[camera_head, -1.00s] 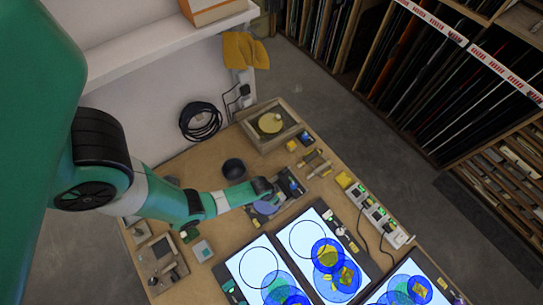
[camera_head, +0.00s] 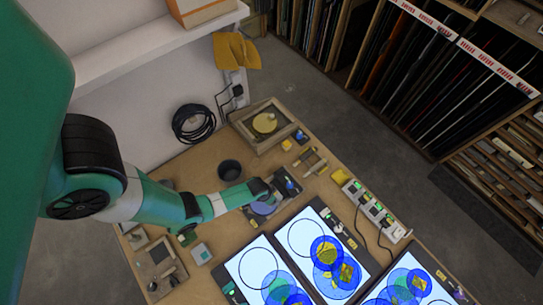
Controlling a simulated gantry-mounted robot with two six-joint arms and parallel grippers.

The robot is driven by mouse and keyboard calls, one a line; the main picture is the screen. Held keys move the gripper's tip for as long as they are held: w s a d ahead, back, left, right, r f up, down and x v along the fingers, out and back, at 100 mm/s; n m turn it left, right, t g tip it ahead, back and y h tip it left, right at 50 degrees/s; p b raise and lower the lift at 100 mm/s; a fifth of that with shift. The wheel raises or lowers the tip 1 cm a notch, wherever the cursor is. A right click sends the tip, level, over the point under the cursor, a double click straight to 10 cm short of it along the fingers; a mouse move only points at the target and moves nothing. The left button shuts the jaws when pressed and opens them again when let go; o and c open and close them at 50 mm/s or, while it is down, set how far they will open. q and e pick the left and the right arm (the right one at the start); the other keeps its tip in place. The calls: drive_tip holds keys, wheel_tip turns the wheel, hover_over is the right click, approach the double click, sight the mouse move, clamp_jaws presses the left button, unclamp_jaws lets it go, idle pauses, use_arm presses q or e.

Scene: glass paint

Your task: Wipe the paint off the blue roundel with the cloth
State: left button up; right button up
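My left arm comes in from the left, and its gripper (camera_head: 272,192) is low over the middle of the workbench. Its fingers are too small and dark to tell whether they are open or shut. A grey-blue disc (camera_head: 265,208) lies beside and partly under it; I cannot tell whether they touch. Blue overlapping circles (camera_head: 330,283) with yellow patches lie on the lit panels in front; I cannot tell which is the blue roundel. A yellow cloth (camera_head: 236,50) hangs on the wall at the back. My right gripper is not in view.
A dark round bowl (camera_head: 230,170) stands behind the arm. A framed tray with a yellow disc (camera_head: 264,123) is at the back edge. A power strip (camera_head: 375,212) with cables lies at the right edge. Racks of glass sheets (camera_head: 430,95) stand beyond open floor.

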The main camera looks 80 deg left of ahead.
sight(260, 208)
use_arm(q)
drive_tip(key=shift+f, duration=0.25)
idle(0.4)
drive_tip(key=shift+s, duration=0.1)
drive_tip(key=shift+s+d+r, duration=0.1)
drive_tip(key=shift+s+d, duration=0.2)
drive_tip(key=shift+s, duration=0.3)
drive_tip(key=shift+s+d+f+p, duration=0.1)
drive_tip(key=shift+s+d+p, duration=0.15)
drive_tip(key=shift+s, duration=0.3)
drive_tip(key=shift+s+d+f+p, duration=0.15)
drive_tip(key=shift+s+d, duration=0.1)
drive_tip(key=shift+s, duration=0.25)
